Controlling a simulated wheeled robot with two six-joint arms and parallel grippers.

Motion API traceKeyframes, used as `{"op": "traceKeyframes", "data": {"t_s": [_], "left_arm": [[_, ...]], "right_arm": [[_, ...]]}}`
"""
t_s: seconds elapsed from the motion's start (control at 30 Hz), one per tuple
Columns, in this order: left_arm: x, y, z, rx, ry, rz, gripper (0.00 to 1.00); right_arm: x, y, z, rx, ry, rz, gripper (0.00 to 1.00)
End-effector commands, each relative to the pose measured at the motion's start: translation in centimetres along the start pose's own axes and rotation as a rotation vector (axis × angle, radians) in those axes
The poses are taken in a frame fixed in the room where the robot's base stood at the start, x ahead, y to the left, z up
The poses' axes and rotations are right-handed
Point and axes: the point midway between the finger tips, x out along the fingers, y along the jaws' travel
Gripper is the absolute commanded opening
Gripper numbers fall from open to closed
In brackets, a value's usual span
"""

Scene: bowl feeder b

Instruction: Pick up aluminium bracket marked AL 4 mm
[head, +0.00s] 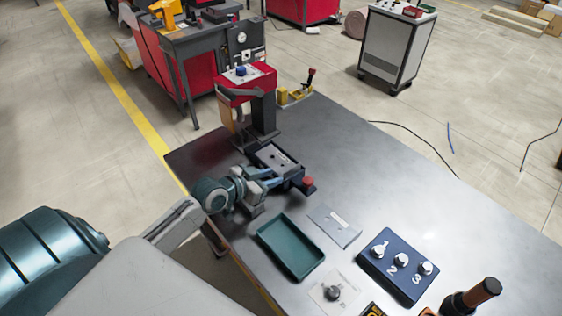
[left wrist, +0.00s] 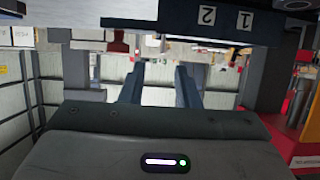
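A flat light-grey plate (head: 335,226) with a pale label strip lies on the table right of the green tray; its marking is too small to read. Another grey metal piece (head: 276,159) sits in the dark fixture (head: 262,150) under the red-topped press. I cannot tell which is the AL 4 mm bracket. My left gripper (head: 280,179) is at the front of this fixture, partly hiding it. In the left wrist view its fingers (left wrist: 160,85) are apart with nothing visible between them, below a dark bar (left wrist: 200,25) marked 1 and 2. My right gripper is not in view.
The red-topped press (head: 246,85) stands behind the fixture, a red knob (head: 308,182) at its right. The empty green tray (head: 291,247), a blue block (head: 396,273) with numbered knobs and a wooden-handled tool (head: 478,294) stand nearer. The table's right side is clear.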

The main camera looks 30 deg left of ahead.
Motion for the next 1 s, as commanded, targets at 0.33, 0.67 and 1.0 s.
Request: {"op": "traceKeyframes", "data": {"t_s": [0.33,0.67,1.0], "left_arm": [[2.6,-0.1,-0.1,-0.003,0.0,0.001,0.29],[6.7,-0.4,0.4,-0.001,-0.001,0.001,0.29],[7.1,-0.4,0.5,0.001,-0.001,0.002,0.17]], "right_arm": [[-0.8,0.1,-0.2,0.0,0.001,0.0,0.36],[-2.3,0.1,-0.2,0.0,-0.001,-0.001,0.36],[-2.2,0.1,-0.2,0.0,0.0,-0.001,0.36]]}}
